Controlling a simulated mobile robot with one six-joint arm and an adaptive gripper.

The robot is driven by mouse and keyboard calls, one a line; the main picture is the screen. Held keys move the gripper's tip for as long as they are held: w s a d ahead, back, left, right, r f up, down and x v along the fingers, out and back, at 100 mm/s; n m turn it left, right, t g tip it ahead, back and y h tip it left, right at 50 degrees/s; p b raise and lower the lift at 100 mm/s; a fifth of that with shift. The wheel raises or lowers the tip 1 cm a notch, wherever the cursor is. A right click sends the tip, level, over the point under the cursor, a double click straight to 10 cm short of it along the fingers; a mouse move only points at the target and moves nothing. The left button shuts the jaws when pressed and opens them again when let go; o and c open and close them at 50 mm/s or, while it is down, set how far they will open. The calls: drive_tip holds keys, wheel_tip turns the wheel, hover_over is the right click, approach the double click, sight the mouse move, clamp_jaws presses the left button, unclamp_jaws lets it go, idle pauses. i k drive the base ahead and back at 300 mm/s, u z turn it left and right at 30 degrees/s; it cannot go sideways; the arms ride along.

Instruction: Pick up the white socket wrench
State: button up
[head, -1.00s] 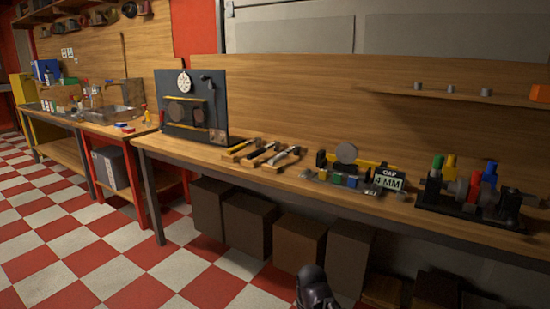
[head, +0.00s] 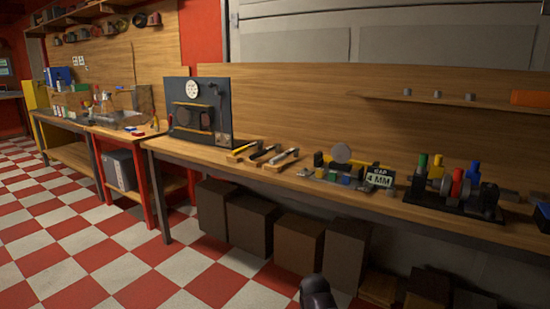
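Several hand tools lie side by side on wooden rests on the long workbench, right of the dark panel. The rightmost has a pale grey-white handle (head: 284,157) and may be the white socket wrench, but it is too small to be sure. Beside it on the left are a dark-handled tool (head: 263,152) and a yellow one (head: 241,148). A dark rounded part of my arm shows at the bottom edge, well short of the bench. My gripper's fingers are not visible.
Brown boxes (head: 298,250) stand underneath. The checkered floor at the left front is clear.

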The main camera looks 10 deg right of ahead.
sight(294, 150)
drive_tip(key=z, duration=0.15)
drive_tip(key=i, duration=0.9)
drive_tip(key=u, duration=0.1)
drive_tip(key=k, duration=0.65)
drive_tip(key=u, duration=0.3)
drive_tip(key=i, duration=0.7)
drive_tip(key=u, duration=0.1)
